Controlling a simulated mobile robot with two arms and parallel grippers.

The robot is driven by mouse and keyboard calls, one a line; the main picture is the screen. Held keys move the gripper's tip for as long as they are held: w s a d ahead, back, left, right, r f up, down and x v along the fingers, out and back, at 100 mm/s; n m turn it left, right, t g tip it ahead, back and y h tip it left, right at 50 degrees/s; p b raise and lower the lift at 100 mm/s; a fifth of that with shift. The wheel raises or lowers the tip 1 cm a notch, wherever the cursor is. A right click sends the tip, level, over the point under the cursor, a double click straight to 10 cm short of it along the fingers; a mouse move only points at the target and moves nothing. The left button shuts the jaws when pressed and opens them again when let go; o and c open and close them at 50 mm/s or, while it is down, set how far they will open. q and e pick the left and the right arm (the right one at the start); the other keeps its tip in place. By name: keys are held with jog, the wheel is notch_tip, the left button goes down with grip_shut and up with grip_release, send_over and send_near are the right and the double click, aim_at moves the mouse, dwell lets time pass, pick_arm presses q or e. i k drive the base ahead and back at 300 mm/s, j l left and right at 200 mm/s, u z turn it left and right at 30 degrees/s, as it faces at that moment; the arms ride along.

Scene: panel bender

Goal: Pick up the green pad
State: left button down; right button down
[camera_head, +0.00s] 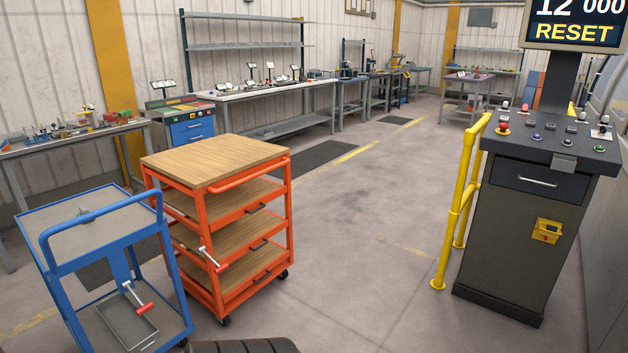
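I cannot make out a green pad for certain. A small green patch (124,115) shows on the left workbench beside a red block, too small to identify. The top of the blue-drawer cabinet (178,103) looks dark green with small coloured items on it. A small round green button (600,149) sits on the control console (520,230) at the right. Neither of my grippers is in view.
An orange cart (216,163) with wooden shelves and a blue trolley (90,225) stand at the front left. A yellow railing (465,200) stands left of the console. Workbenches (265,90) line the far wall. The middle floor (370,210) is clear.

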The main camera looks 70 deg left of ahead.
aim_at(82, 209)
jog(key=u, duration=3.6)
